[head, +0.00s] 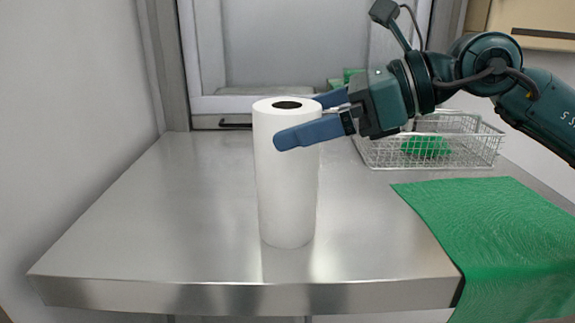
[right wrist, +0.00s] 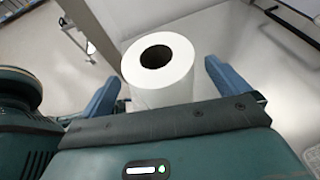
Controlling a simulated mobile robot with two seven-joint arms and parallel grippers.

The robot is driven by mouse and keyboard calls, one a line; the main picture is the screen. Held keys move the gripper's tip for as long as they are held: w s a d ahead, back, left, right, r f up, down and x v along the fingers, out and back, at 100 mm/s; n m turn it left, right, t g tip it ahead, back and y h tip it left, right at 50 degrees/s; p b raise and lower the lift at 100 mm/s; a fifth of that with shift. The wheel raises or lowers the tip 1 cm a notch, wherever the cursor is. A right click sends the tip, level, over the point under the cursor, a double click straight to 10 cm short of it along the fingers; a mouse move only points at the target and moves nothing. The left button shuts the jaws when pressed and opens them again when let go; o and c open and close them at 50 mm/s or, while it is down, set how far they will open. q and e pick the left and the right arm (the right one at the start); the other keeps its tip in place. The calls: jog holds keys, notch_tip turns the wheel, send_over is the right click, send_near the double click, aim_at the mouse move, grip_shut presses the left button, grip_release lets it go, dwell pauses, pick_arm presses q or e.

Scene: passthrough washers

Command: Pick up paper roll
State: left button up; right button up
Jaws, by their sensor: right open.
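The white paper roll (head: 285,195) stands upright on the steel counter near its front edge. In the right wrist view the roll (right wrist: 162,90) shows its top end with the dark core hole, between the two fingers. My right gripper (head: 297,118) comes in from the right at the roll's upper part. Its blue fingers are open, one on the near side and one on the far side of the roll. A gap shows between the roll and each finger in the right wrist view. My left gripper is in neither view.
The steel counter (head: 150,230) is clear left of the roll. A wire basket (head: 475,150) with green cloth (head: 425,147) stands at the back right. A green mat (head: 490,225) hangs over the front right edge. A wall bounds the left; a framed panel stands behind.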

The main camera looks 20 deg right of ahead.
jog(key=shift+x, duration=1.45)
jog(key=shift+c, duration=0.3)
jog(key=shift+r, duration=0.15)
jog(key=c, duration=1.6)
jog(key=shift+o, duration=0.2)
